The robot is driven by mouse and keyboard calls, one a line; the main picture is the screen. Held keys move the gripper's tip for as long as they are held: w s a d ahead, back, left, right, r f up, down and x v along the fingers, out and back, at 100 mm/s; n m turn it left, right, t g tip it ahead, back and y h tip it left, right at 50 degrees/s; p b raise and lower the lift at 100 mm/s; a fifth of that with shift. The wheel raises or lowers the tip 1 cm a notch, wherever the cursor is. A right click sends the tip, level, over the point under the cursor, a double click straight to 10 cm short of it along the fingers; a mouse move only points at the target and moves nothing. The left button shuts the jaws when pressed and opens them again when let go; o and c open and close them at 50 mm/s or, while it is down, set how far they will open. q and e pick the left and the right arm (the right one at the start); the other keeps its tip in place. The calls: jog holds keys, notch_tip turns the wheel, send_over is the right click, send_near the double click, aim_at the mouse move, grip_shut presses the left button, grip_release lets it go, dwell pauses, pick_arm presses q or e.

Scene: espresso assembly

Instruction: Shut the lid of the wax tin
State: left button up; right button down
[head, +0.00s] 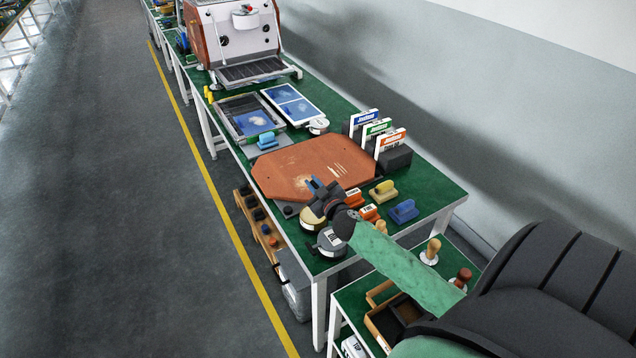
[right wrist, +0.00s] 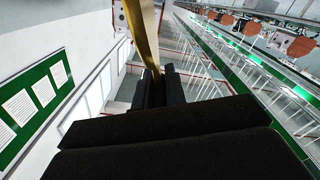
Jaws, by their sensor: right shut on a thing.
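A round gold tin (head: 312,220), which I take for the wax tin, stands at the near left corner of the green table. A grey round tin with a white label (head: 330,241) stands beside it. My right gripper (head: 318,187) is just above and behind the gold tin, at the edge of the brown board. In the right wrist view its fingers (right wrist: 160,88) are shut on a thin gold strip (right wrist: 143,35), apparently the tin's lid seen edge-on. The gripper hides part of the tin, so I cannot tell the lid's angle. My left gripper is not in view.
The brown board (head: 312,168) fills the table's middle. Orange, yellow (head: 383,191) and blue (head: 404,210) handled blocks stand right of my gripper. Boxed packs (head: 390,141) stand behind. A lower side table (head: 353,303) holds wooden-handled tools and a box.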

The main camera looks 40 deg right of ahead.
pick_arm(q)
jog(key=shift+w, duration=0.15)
pick_arm(e)
jog(key=shift+a+f, duration=0.1)
jog(key=shift+a, duration=0.05)
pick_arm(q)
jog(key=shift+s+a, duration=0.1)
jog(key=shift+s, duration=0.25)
pick_arm(e)
jog(key=c, duration=1.5)
grip_release()
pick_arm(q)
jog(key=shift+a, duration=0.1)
pick_arm(e)
jog(key=shift+o, duration=0.2)
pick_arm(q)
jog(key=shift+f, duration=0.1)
